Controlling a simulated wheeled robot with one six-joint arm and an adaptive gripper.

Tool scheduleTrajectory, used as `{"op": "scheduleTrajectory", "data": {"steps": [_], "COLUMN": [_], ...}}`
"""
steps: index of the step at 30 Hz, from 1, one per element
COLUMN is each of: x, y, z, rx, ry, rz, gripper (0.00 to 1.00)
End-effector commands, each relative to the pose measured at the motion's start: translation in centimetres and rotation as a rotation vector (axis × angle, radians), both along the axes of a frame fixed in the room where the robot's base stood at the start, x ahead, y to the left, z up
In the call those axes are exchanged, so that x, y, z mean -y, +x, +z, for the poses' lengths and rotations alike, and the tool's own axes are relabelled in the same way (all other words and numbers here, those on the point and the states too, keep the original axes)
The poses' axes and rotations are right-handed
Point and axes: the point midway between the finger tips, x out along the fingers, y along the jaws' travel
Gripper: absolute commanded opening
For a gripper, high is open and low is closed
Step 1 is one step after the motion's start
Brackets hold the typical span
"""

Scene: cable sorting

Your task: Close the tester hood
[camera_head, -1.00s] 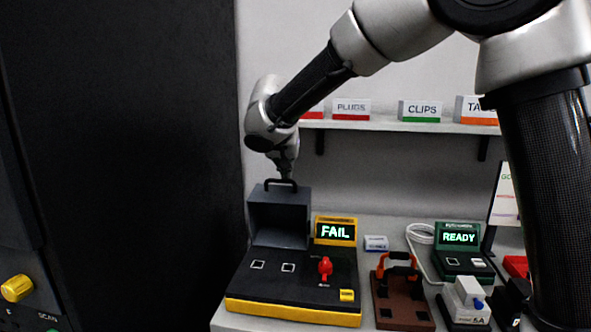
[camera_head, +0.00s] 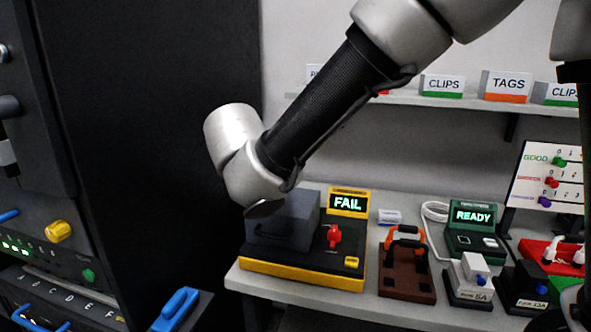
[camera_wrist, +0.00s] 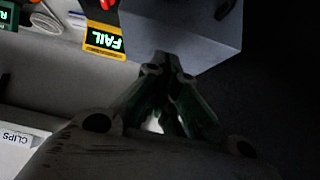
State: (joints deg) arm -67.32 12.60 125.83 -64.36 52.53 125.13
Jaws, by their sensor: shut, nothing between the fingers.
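The tester (camera_head: 300,272) is a black box with a yellow base, at the left of the bench in the head view. Its grey hood (camera_head: 298,222) is swung down over the left of its top, covering the sockets seen earlier. The dark handle is on the hood's front side. I cannot tell whether the hood sits flush. The hood also shows in the wrist view (camera_wrist: 205,30). My gripper (camera_wrist: 167,72) is shut and empty, its fingertips close by the hood's edge. Contact cannot be told. In the head view, my arm and the hood hide the gripper.
The tester's screen (camera_head: 348,202) reads FAIL, and a red knob (camera_head: 334,237) stands beside the hood. A brown fixture (camera_head: 405,277) and a green READY unit (camera_head: 473,228) are to the right. A tall black cabinet (camera_head: 160,130) stands close on the left. A shelf (camera_head: 440,98) runs behind.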

Motion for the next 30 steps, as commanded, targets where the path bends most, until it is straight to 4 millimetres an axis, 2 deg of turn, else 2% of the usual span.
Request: {"op": "scheduleTrajectory", "data": {"steps": [6,15,22,30], "x": [-1.0,-1.4,-1.5,-1.5], "y": [-2.7,-4.8,-5.4,-5.6], "z": [-3.4,-7.3,-8.8,-9.3], "rx": [-0.003,-0.002,-0.002,-0.002], "ry": [-0.003,-0.003,-0.001,0.000], "rz": [0.002,0.001,0.000,0.000], "gripper": [0.00,0.00,0.00,0.00]}}
